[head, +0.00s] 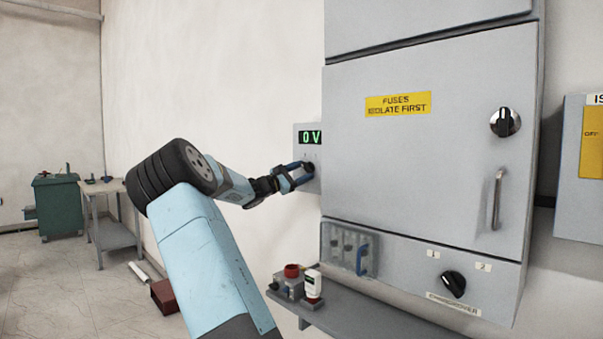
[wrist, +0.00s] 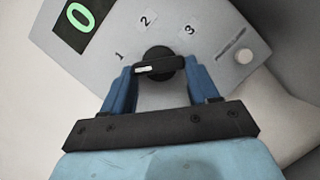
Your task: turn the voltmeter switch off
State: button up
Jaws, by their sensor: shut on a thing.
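The voltmeter (head: 298,145) is a small grey panel on the wall, left of the big cabinet. Its green display reads 0 V in the head view; the 0 also shows in the wrist view (wrist: 78,22). Its switch (wrist: 158,66) is a round black knob with a bar handle and a white mark at the bar's left end. Labels 1, 2 and 3 sit around it; the white mark points left, nearest label 1. My gripper (wrist: 160,75) has its blue fingers on both sides of the knob, shut on it. In the head view my gripper (head: 300,171) reaches the panel's lower part.
The grey fuse cabinet (head: 430,150) stands close right of my gripper, with a black rotary knob (head: 505,122) and a door handle (head: 496,199). A pale round button (wrist: 243,56) is on the voltmeter panel.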

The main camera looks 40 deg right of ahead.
jog(key=shift+s+f+n+t+h, duration=0.2)
jog(key=shift+n+t, duration=0.7)
jog(key=shift+n, duration=0.9)
jog(key=shift+s+f+n+t+h, duration=0.1)
jog(key=shift+n+t+h, duration=0.15)
jog(key=shift+n+t, duration=1.1)
jog(key=shift+s+f+n+t+h, duration=0.1)
jog(key=shift+n+t+h, duration=0.25)
jog(key=shift+n, duration=1.9)
jog(key=shift+n+t, duration=0.3)
jog(key=shift+r, duration=0.1)
jog(key=o, duration=0.9)
jog(key=shift+c, duration=0.2)
jog(key=shift+o, duration=1)
jog(key=shift+a, duration=0.1)
jog(key=v, duration=1.3)
jog(key=shift+a, duration=0.3)
